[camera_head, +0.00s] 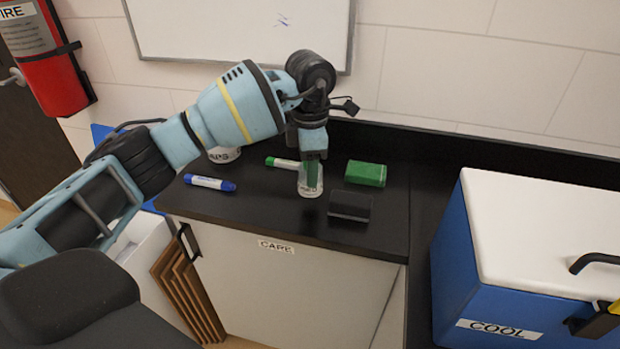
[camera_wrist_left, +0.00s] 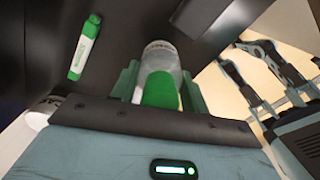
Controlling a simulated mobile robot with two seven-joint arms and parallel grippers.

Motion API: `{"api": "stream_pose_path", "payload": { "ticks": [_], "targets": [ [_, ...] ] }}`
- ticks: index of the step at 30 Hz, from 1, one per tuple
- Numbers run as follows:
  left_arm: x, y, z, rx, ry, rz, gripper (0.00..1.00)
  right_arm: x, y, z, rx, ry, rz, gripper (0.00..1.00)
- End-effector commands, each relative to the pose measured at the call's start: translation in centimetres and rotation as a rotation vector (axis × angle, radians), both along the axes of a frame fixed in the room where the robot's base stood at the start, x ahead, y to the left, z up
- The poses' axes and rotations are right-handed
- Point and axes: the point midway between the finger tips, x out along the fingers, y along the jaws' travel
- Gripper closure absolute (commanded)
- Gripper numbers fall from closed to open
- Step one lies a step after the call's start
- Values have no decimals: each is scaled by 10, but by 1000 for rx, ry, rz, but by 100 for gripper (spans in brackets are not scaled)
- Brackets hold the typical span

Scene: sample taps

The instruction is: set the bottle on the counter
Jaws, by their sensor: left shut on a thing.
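The bottle (camera_head: 311,188) is small and clear with a green cap, and looks upright over the black counter (camera_head: 270,212). I cannot tell for sure whether its base touches the counter top. My left gripper (camera_head: 313,172) reaches down from above and is shut on the bottle near its cap. In the left wrist view the bottle (camera_wrist_left: 161,58) shows between the two green-tinted fingers (camera_wrist_left: 160,88), its green cap nearest the camera. The fingers partly hide the bottle in the head view. My right gripper is not in view.
A green-and-white marker (camera_head: 283,162), a blue marker (camera_head: 210,183), a green block (camera_head: 366,173), a dark block (camera_head: 350,206) and a white cup (camera_head: 224,155) stand or lie close around the bottle. A blue cooler (camera_head: 455,265) with a white lid is at right.

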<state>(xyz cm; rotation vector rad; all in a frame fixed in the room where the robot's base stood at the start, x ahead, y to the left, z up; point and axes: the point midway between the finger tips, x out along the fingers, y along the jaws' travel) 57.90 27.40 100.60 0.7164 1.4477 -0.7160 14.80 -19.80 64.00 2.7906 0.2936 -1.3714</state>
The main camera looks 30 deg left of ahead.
Motion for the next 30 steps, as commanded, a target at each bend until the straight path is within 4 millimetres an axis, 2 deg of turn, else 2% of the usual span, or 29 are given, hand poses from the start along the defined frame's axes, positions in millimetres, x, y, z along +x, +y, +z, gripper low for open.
{"api": "stream_pose_path", "payload": {
  "ticks": [6,19,20,24,25,30],
  "targets": [
    [-1,0,-31,0,1,0,77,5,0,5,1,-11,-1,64],
    [-1,-1,-38,1,1,0,77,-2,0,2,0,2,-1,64],
    [-1,-1,-39,1,1,0,54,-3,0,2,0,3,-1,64],
    [-1,-1,-38,1,1,0,35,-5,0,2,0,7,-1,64],
    [-1,-1,-38,1,1,0,33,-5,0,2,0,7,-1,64],
    [-1,-1,-38,1,1,0,33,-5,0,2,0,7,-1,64]
  ]
}}
